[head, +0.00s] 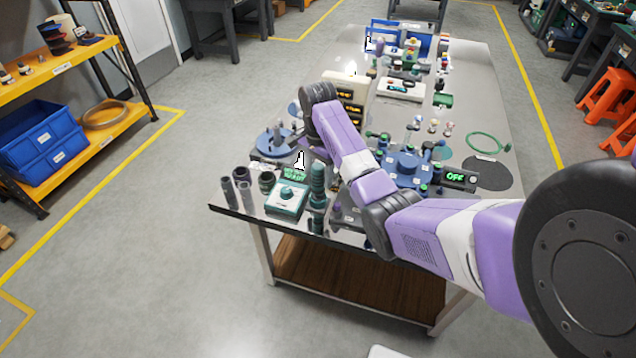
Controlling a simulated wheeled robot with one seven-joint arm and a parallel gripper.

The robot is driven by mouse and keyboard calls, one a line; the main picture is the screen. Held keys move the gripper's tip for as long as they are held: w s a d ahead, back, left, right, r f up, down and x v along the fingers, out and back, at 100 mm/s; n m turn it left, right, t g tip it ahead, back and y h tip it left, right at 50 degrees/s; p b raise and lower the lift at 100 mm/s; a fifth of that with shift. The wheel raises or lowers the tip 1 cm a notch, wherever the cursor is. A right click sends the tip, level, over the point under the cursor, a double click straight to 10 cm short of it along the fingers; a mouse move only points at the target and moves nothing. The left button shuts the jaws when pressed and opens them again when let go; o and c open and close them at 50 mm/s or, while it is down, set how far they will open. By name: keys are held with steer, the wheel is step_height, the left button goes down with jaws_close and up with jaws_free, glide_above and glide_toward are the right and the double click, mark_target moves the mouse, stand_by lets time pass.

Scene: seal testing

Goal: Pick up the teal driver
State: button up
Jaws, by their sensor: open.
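A dark teal, ribbed, upright tool (318,183) stands near the front edge of the table, just right of a teal box with a dial. It looks like the teal driver, but it is too small to be sure. My arm reaches in from the right, and its far dark joint is above the table, beyond and above this tool. No contact between my arm and the tool shows.
The teal dial box (287,199) and dark cylinders (243,184) crowd the table's (345,240) front left corner. A beige instrument (345,88) is behind. Floor left of the table is clear.

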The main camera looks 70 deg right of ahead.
mark_target(318, 183)
step_height(318, 183, down, 4)
steer(key=shift+f, duration=0.1)
steer(key=shift+c, duration=0.4)
jaws_close()
